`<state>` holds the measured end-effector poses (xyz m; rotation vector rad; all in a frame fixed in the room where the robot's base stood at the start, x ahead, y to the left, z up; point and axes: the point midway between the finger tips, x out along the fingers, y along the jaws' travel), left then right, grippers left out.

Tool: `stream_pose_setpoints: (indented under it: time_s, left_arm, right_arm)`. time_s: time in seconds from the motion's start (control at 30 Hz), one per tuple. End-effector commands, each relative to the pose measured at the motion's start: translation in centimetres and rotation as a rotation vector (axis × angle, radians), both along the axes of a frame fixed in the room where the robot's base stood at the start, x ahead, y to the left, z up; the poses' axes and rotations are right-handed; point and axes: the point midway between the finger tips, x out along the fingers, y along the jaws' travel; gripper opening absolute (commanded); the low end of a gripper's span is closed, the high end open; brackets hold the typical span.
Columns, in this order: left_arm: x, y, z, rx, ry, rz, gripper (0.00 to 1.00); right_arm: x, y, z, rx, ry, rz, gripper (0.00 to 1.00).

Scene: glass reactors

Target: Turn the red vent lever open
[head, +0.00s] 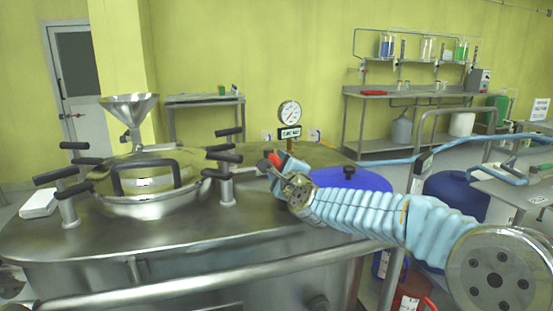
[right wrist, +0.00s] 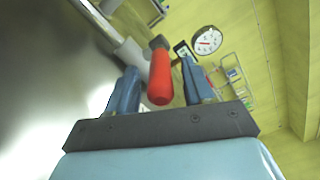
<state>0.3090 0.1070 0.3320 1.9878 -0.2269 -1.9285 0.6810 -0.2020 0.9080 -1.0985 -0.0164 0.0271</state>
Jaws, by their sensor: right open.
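The red vent lever (head: 273,159) shows as a small red tip above the steel reactor lid, partly hidden by my right gripper (head: 280,168). In the right wrist view the lever's red handle (right wrist: 160,80) lies between the two blue fingers of my right gripper (right wrist: 160,88), with a gap on each side. The fingers are open, and the handle's rounded end points toward the palm. A grey metal fitting shows behind the handle. My left gripper is not in view.
A round pressure gauge (head: 290,113) stands just behind the lever. The domed hatch (head: 148,205) with black-handled clamps and a steel funnel (head: 130,108) occupy the reactor's left side. A blue drum (head: 350,180) stands behind my right arm.

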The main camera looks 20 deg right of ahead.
Motion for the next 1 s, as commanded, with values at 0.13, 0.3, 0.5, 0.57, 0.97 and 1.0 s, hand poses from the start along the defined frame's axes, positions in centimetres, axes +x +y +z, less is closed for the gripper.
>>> stream_pose_setpoints:
  time_s: [0.13,0.3,0.5,0.57,0.97,1.0]
  left_arm:
    - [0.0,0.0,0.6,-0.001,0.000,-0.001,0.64]
    - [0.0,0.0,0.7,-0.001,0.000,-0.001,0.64]
    - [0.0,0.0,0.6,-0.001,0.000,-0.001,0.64]
    - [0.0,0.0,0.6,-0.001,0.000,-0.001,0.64]
    - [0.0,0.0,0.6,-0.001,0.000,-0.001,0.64]
    - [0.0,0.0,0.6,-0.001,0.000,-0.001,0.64]
  right_arm:
    - [1.7,0.1,0.1,-0.001,0.001,0.000,0.52]
    - [2.3,0.1,0.0,-0.002,0.000,0.001,0.52]
    - [2.3,0.1,0.0,-0.002,0.000,0.001,0.52]
    - [2.3,0.1,0.0,-0.002,0.000,0.001,0.43]
    - [2.3,0.1,0.0,-0.002,0.000,0.001,0.00]
    - [2.3,0.1,0.0,-0.002,0.000,0.001,0.00]
